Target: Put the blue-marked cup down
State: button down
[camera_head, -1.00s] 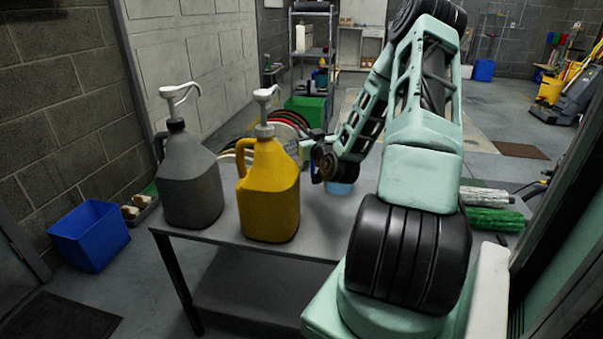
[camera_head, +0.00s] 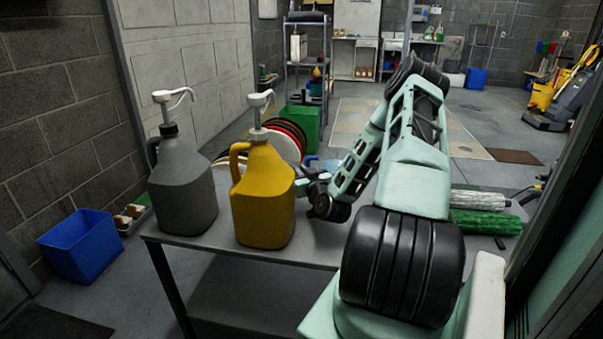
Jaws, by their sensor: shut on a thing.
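My gripper (camera_head: 308,177) is partly in view behind the yellow jug, at the end of my arm, pointing away from me over the far side of the grey table (camera_head: 215,241). A small patch of blue, the blue-marked cup (camera_head: 329,165), shows just beyond my wrist. My gripper is shut on it, but the wrist and fingers hide most of the cup. I cannot tell whether its base touches a surface.
A grey pump jug (camera_head: 182,185) and a yellow pump jug (camera_head: 263,197) stand on the table, left of my arm. Stacked round pads (camera_head: 284,143) lie behind the yellow jug. White and green rolls (camera_head: 486,222) lie at the right. A blue bin (camera_head: 82,246) is on the floor.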

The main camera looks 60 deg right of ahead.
jog(key=shift+s+a+f+b, duration=0.1)
jog(key=shift+s+f+b, duration=0.05)
jog(key=shift+f+b, duration=0.45)
jog(key=c, duration=1.5)
grip_release()
jog(key=shift+f, duration=0.2)
jog(key=shift+r, duration=0.25)
jog(key=shift+r+p+v, duration=0.15)
jog(key=shift+r+v, duration=0.05)
jog(key=shift+v, duration=1.75)
jog(key=shift+r+p+v, duration=0.2)
jog(key=shift+v, duration=1.75)
jog(key=shift+r+p+v, duration=0.15)
jog(key=shift+v, duration=1.8)
